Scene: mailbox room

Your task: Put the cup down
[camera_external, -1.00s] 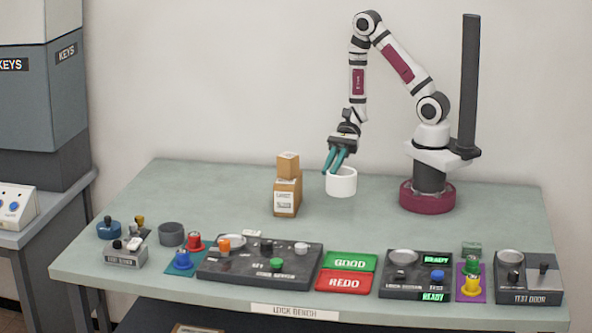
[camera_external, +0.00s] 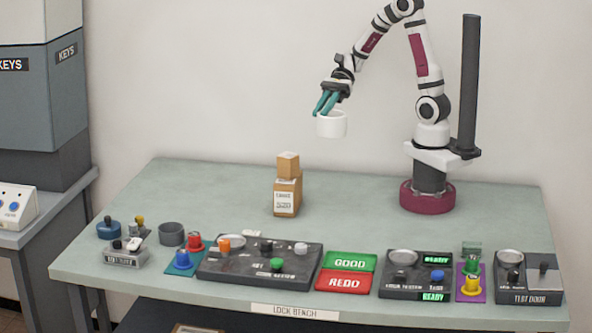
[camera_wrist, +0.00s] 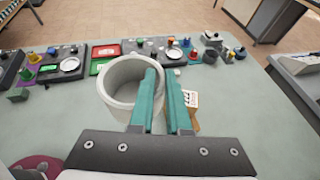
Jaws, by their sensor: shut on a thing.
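The white cup (camera_external: 332,124) hangs upright, well above the bench, near the back wall in the external view. My gripper (camera_external: 325,104) is shut on the cup's wall, with one teal finger inside the rim and one outside. In the wrist view the cup (camera_wrist: 124,88) is at the left of my gripper (camera_wrist: 165,85), and its open top shows no contents. The fingers hide part of its right wall.
The bench top (camera_external: 390,205) is clear below the cup. Stacked cardboard boxes (camera_external: 287,190) stand to the left. Control panels (camera_external: 258,262), the green GOOD pad (camera_external: 349,262) and the red REDO pad (camera_external: 344,283) line the front edge. A dark post (camera_external: 468,80) rises at right.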

